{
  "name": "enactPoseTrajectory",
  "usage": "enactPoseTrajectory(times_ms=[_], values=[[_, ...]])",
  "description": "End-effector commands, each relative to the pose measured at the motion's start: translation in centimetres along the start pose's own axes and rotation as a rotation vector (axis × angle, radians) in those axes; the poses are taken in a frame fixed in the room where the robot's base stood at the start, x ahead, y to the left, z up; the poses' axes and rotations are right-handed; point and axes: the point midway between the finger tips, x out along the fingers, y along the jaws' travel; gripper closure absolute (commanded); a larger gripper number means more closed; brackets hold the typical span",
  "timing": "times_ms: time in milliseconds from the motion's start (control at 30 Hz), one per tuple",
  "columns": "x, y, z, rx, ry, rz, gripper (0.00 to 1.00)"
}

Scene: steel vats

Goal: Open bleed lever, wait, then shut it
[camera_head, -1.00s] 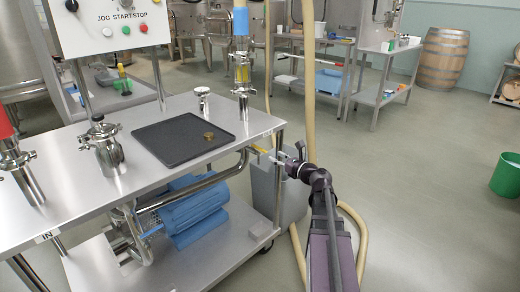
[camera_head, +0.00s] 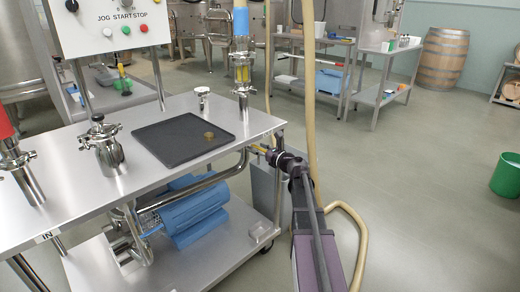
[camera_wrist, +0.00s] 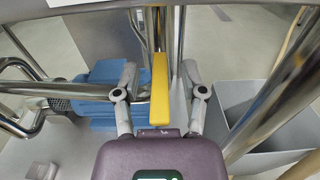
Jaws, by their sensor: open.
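The bleed lever (camera_wrist: 159,88) is a yellow handle. In the wrist view it runs lengthwise between the two fingers of my gripper (camera_wrist: 160,78). The fingers are open, one on each side of the lever, with a gap to it on both sides. In the head view my gripper (camera_head: 266,150) is at the right end of the steel cart, beside the bent pipe under the tabletop. There only a small yellow part of the lever (camera_head: 258,147) shows; my gripper hides the rest.
The steel cart top (camera_head: 75,160) holds a black tray (camera_head: 160,150) with a small brass piece on it. A blue motor cover (camera_head: 195,212) is below. A grey bin (camera_wrist: 262,125) stands beside the cart leg, with beige hoses near my arm. Open floor lies to the right.

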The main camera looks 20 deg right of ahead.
Motion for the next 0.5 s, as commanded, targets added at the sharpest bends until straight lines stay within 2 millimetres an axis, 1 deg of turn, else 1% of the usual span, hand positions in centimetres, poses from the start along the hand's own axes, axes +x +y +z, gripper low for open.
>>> enactPoseTrajectory(times_ms=[100,167,200,267,300,500], values=[[-0.01,0.01,0.0,0.0,0.0,0.0,0.46],[-0.02,0.01,0.0,0.0,0.0,0.0,0.64],[-0.02,0.01,0.0,0.0,0.0,0.0,0.75],[-0.02,0.01,0.0,0.0,0.0,0.0,0.93],[-0.02,0.01,0.0,0.0,0.0,0.0,1.0],[0.0,-0.11,0.01,0.0,0.0,0.001,1.0]])
